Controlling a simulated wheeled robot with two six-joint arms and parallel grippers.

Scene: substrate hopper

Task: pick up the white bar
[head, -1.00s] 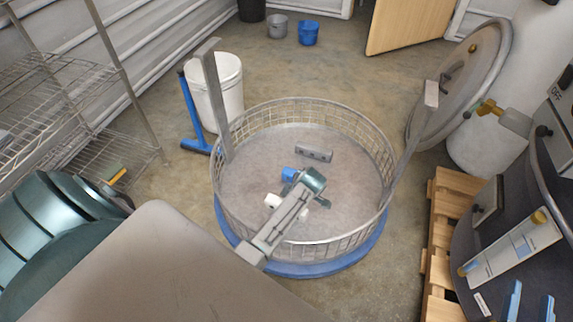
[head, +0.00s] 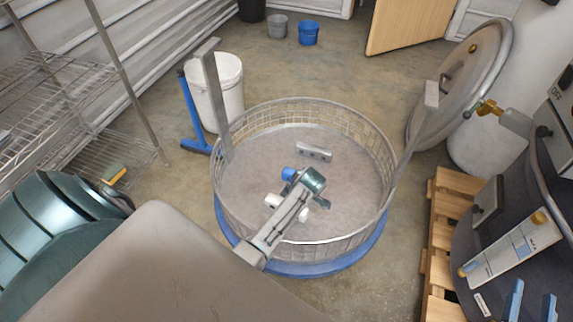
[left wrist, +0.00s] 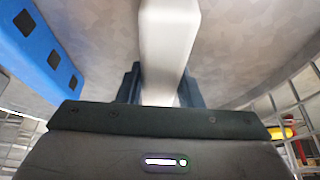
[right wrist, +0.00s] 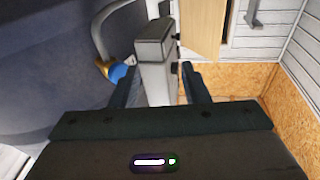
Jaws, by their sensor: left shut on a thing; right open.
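The white bar (left wrist: 168,45) stands between the dark jaws of my left gripper (left wrist: 160,85) in the left wrist view; the gripper is shut on it. In the head view the white bar (head: 272,201) shows in part inside the round wire basket (head: 335,105), beside and below my arm, which covers the rest. My right gripper (right wrist: 160,85) is open in the right wrist view. A grey metal post (right wrist: 155,50) shows between its jaws; I cannot tell whether they touch. I cannot make out the right gripper clearly in the head view.
A blue piece (head: 289,174) and a grey bar with holes (head: 314,152) lie in the basket. The blue piece with square holes (left wrist: 30,50) is left of the white bar in the left wrist view. A white bucket (head: 218,95), wire rack (head: 60,90) and wooden pallet (head: 437,240) stand around.

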